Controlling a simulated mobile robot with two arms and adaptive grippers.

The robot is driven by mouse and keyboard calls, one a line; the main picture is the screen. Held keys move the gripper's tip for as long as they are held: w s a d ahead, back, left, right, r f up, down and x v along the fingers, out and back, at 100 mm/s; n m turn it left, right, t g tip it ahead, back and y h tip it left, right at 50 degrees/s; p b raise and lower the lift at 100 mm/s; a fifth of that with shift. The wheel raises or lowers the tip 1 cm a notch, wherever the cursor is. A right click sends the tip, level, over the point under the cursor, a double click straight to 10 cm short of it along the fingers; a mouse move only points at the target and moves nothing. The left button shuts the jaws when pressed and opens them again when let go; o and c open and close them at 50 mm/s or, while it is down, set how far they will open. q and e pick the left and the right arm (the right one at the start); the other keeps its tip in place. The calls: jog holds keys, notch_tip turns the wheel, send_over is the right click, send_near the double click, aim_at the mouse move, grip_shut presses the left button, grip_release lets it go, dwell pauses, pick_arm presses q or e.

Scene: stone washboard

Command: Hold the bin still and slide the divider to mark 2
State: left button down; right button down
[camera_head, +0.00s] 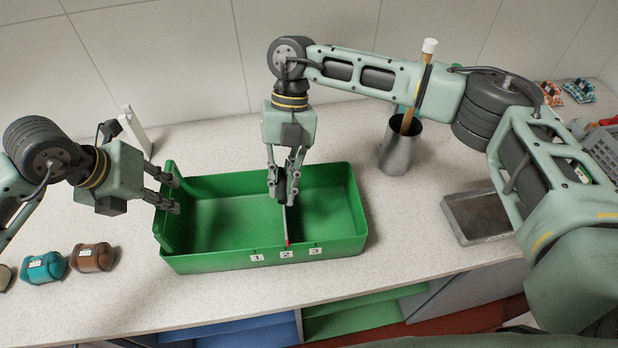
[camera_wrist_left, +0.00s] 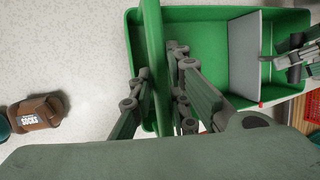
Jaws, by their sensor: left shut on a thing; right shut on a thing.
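The green bin (camera_head: 215,262) stands on the speckled counter, with labels 1, 2 and 3 along its front rim. My left gripper (camera_head: 172,193) is shut on the bin's raised left end wall, which also shows between its fingers in the left wrist view (camera_wrist_left: 155,50). The divider (camera_head: 292,222) is a thin grey panel across the bin, and its broad face shows in the left wrist view (camera_wrist_left: 244,55). Its red front tip (camera_head: 287,243) is at the label 2 (camera_head: 287,254). My right gripper (camera_head: 284,196) is shut on the divider's top edge, partly hiding it.
Rolled socks in brown (camera_head: 93,257) and teal (camera_head: 43,267) lie left of the bin. A metal cup (camera_head: 398,150) with a wooden-handled tool stands behind right. A grey tray (camera_head: 478,216) lies at right. The counter in front of the bin is clear.

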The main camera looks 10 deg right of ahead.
pick_arm(q)
jog(key=shift+s+f, duration=0.2)
jog(key=shift+f, duration=0.05)
pick_arm(e)
jog(key=shift+a, duration=0.2)
jog(key=c, duration=1.7)
grip_release()
jog(key=shift+c, duration=0.2)
jog(key=v, duration=1.2)
jog(key=shift+d, duration=0.15)
